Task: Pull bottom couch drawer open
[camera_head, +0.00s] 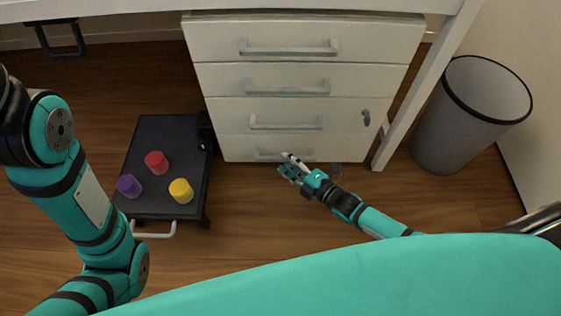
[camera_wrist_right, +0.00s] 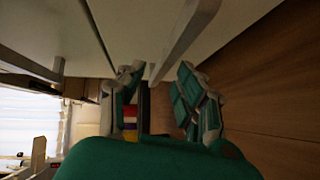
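No couch shows; a white drawer unit (camera_head: 215,85) with several stacked drawers stands under a white table. Its bottom drawer (camera_head: 236,148) looks shut. That drawer's grey bar handle (camera_head: 268,154) is partly covered by my right gripper (camera_head: 289,166), whose fingertips are at the handle's right part. In the right wrist view my right gripper (camera_wrist_right: 160,95) has its two fingers spread apart. A grey handle bar (camera_wrist_right: 185,43) runs toward the space between them; I cannot tell if they touch it. My left arm is at the left of the head view, but its gripper is out of view.
A black low cart (camera_head: 138,203) with a red cup (camera_head: 156,162), a purple cup (camera_head: 129,186) and a yellow cup (camera_head: 181,190) stands left of the drawers. A grey bin (camera_head: 450,128) stands right, beyond a table leg (camera_head: 400,125).

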